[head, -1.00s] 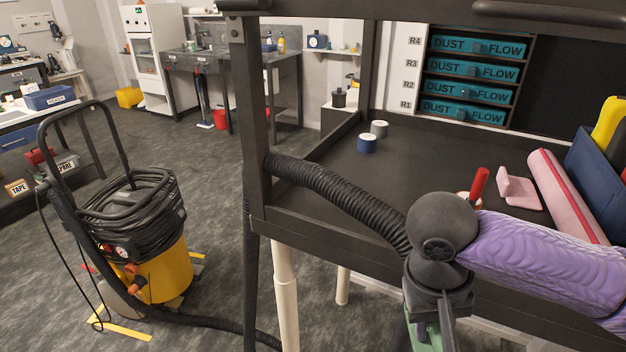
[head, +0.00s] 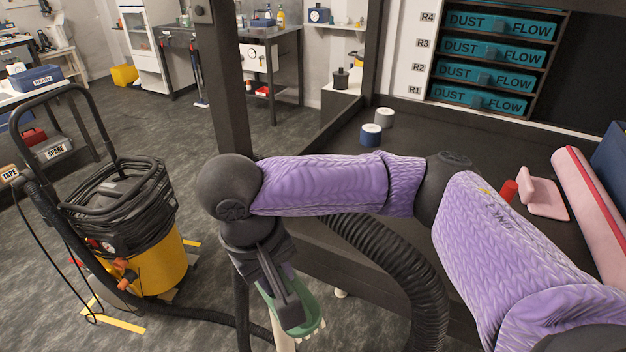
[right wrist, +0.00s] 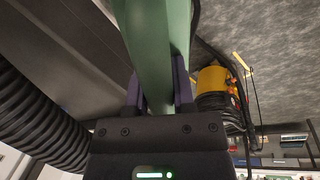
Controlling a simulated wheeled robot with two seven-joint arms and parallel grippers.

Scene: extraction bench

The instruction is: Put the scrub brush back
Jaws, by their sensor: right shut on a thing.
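The brush's own place cannot be identified. My left gripper is not in view.
A black ribbed hose (head: 405,265) curves behind and below my right arm. The bench's dark post (head: 232,90) stands close behind my elbow-like joint. A yellow vacuum (head: 160,265) stands on the floor at left. Two small rolls, one blue (head: 371,135), sit on the bench top.

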